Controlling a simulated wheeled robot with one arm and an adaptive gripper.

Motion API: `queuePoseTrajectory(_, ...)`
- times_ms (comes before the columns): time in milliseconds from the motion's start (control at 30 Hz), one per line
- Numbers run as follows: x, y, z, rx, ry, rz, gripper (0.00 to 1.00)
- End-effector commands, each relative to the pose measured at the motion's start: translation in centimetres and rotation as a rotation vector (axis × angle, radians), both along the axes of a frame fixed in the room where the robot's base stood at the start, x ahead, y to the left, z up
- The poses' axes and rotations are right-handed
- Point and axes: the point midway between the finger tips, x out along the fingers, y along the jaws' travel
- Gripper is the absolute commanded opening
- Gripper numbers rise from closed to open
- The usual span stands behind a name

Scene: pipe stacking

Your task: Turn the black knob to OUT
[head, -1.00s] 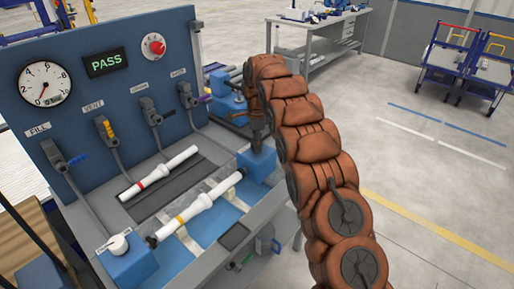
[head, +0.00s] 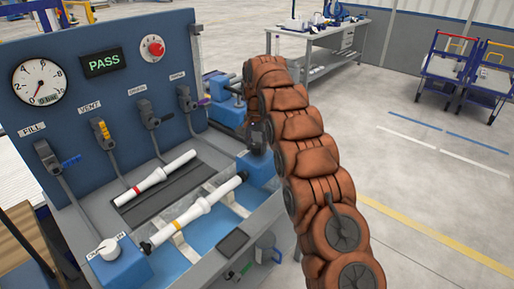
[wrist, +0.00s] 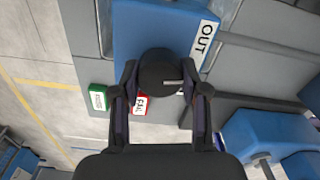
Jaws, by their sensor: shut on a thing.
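The black knob (wrist: 158,70) sits on a blue block (wrist: 135,30), and the block also shows in the head view (head: 262,171). A white OUT label (wrist: 204,38) is on the block, up and right of the knob in the wrist view. A pale mark on the knob points right, below the label. My gripper (wrist: 160,85) is shut on the black knob, one finger on each side. In the head view my arm hides the knob and most of the gripper.
Green (wrist: 98,97) and red (wrist: 141,104) pieces lie near the gripper.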

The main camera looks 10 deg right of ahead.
Motion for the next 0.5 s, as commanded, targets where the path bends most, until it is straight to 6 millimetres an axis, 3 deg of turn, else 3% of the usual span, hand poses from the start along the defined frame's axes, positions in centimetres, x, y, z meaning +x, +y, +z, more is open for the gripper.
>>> queuePoseTrajectory(500, 0.15, -0.01, 0.17, -0.001, -0.007, 0.49, 0.09)
